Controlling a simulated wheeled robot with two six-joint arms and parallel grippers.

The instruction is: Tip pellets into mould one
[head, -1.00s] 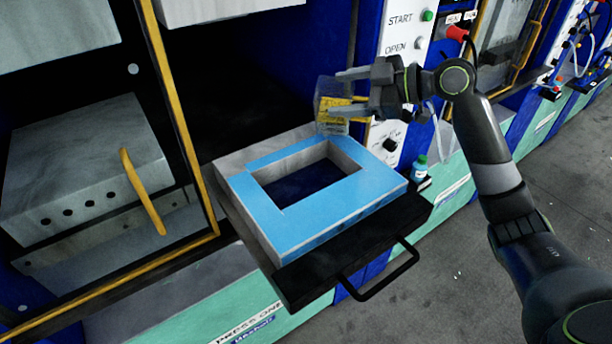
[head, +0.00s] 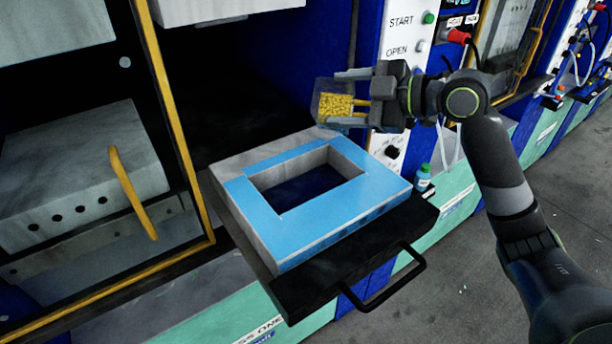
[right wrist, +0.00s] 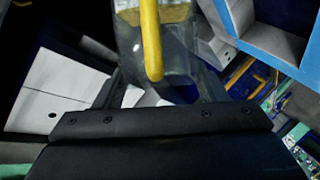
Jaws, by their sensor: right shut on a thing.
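My right gripper (head: 350,100) is shut on a clear scoop (head: 321,103) holding yellow pellets (head: 338,105). The scoop is above the far right corner of the blue-topped mould (head: 263,226), apart from it. The pellets' grainy surface faces my head camera, so the scoop looks tilted. No pellets show falling. The mould's rectangular cavity (head: 310,185) shows a dark blue floor and no pellets. In the right wrist view, a yellow handle (right wrist: 151,40) lies between the fingers, with the clear scoop (right wrist: 185,45) beyond it and the mould (right wrist: 272,35) at upper right. My left gripper is not in view.
The mould sits on a pulled-out black tray (head: 350,262) with a front handle (head: 398,287). A press door with a yellow frame (head: 160,85) stands left. A control panel (head: 398,40) and a small bottle (head: 423,178) are right of the mould.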

